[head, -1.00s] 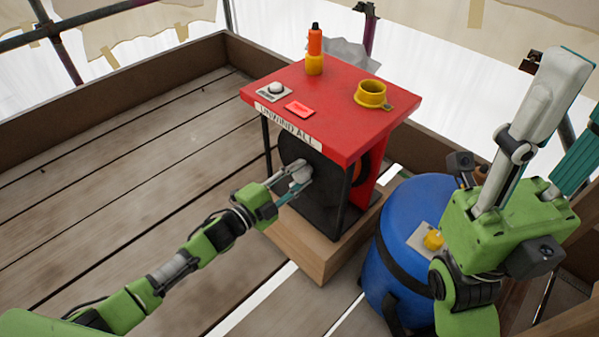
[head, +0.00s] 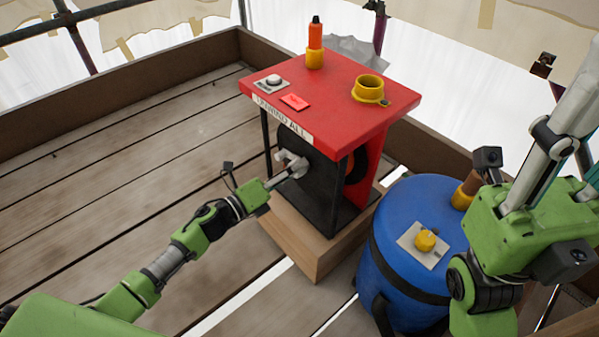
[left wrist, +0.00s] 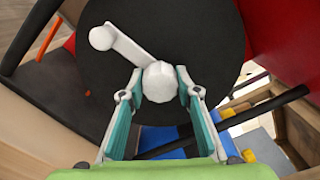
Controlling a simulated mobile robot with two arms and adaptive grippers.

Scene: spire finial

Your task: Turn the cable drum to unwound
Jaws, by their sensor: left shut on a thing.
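The cable drum (head: 318,182) is a black disc under a red-topped stand labelled "UNWIND ALL"; it fills the upper middle of the left wrist view (left wrist: 205,45). A pale crank (head: 291,160) is on its face. In the left wrist view the crank arm (left wrist: 130,52) runs from a round end at upper left to a faceted knob (left wrist: 160,82). My left gripper (head: 280,176) is shut on this knob, with a teal-lined finger on each side. My right gripper (head: 582,125) is raised at the right edge, away from the drum; its fingers look apart and the tips are cut off.
The red top (head: 330,97) carries an orange-and-black marker-like piece (head: 315,40), a yellow ring (head: 369,88) and a button plate (head: 273,82). A blue barrel (head: 400,255) with a yellow knob (head: 425,240) stands right of the stand. Plank flooring at left is clear.

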